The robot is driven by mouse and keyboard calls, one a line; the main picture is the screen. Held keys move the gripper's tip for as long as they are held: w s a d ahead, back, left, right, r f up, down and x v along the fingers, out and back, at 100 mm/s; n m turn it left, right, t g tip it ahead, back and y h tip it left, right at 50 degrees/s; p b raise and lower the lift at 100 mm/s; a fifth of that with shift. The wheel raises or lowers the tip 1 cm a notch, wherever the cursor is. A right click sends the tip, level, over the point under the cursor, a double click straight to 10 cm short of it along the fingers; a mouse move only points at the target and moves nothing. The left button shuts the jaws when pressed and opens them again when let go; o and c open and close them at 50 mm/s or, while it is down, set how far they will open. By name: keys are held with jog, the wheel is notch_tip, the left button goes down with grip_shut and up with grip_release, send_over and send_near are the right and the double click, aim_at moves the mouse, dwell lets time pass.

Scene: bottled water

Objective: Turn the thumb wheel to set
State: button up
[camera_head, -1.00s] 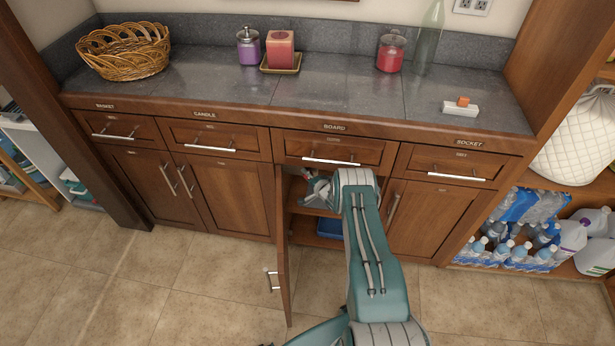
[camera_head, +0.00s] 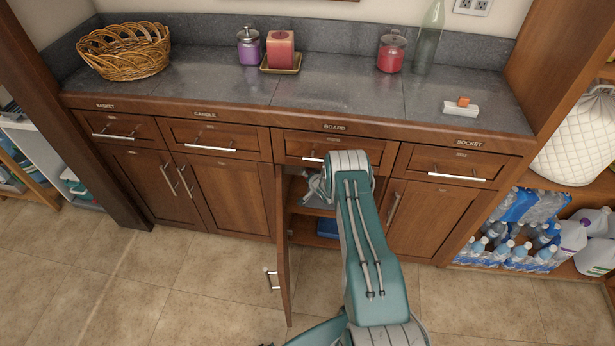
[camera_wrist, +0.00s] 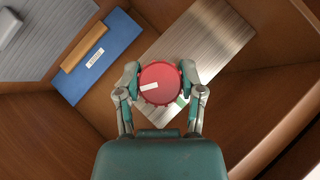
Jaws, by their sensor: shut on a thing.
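A red thumb wheel (camera_wrist: 160,84) with a white mark shows in the wrist view. The white mark is on the left side of its face. The wheel sits on a brushed metal plate (camera_wrist: 208,40) inside the open cabinet. My gripper (camera_wrist: 160,86) has one finger on each side of the wheel and is shut on it. In the head view my gripper (camera_head: 318,186) is at the opening of the cabinet under the board label, partly hidden by my arm. The wheel is hidden in the head view. A small green patch shows at the wheel's lower right edge.
A blue panel (camera_wrist: 108,62) with a wooden strip and a white label lies beside the plate. Wooden cabinet walls (camera_wrist: 60,135) surround the gripper closely. The open cabinet door (camera_head: 282,245) stands left of my arm. The floor in front is clear.

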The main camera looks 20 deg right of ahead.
jog(key=shift+s+f+g+h, duration=0.15)
jog(key=shift+f+g+h, duration=0.05)
jog(key=shift+g+h, duration=0.1)
dwell(0.4)
jog(key=o, duration=1.2)
jog(key=shift+c, duration=0.2)
jog(key=shift+r, duration=0.1)
jog(key=shift+s+r, duration=0.2)
jog(key=shift+r, duration=0.1)
jog(key=v, duration=1.1)
jog(key=shift+s+f, duration=0.1)
